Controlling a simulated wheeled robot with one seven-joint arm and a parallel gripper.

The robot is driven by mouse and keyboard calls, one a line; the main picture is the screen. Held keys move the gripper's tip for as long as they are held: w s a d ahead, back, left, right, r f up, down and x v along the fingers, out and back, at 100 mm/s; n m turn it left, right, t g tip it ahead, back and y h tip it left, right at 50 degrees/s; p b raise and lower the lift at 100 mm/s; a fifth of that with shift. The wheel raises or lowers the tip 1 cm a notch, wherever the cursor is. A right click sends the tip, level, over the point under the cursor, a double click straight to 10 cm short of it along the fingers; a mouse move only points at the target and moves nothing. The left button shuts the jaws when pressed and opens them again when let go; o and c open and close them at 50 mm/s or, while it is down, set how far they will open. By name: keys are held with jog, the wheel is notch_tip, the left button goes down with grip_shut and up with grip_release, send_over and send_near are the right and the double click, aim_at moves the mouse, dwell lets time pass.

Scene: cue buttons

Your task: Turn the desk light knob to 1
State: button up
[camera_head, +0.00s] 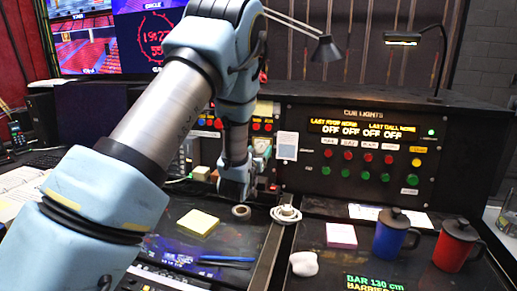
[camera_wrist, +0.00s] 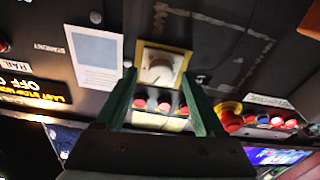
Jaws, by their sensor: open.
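The desk light knob (camera_wrist: 158,68) is a pale round dial on a light plate with a brass-coloured frame. It sits on the dark panel, in the upper middle of the wrist view. In the head view, what looks like its pale plate (camera_head: 262,146) shows just right of my gripper (camera_head: 238,184). In the wrist view my gripper (camera_wrist: 159,78) is open, with its two green fingers spread on either side of the knob in the picture. I cannot tell whether they touch it. The numbers on the dial are too small to read.
A cue lights panel (camera_head: 365,155) with red and green buttons stands to the right. A white card (camera_head: 288,146) is beside the knob. Red buttons (camera_wrist: 270,122) line the panel. The desk holds yellow notes (camera_head: 197,223), a tape roll (camera_head: 241,212), a blue mug (camera_head: 391,235) and a red mug (camera_head: 454,247).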

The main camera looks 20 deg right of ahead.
grip_shut()
dwell(0.7)
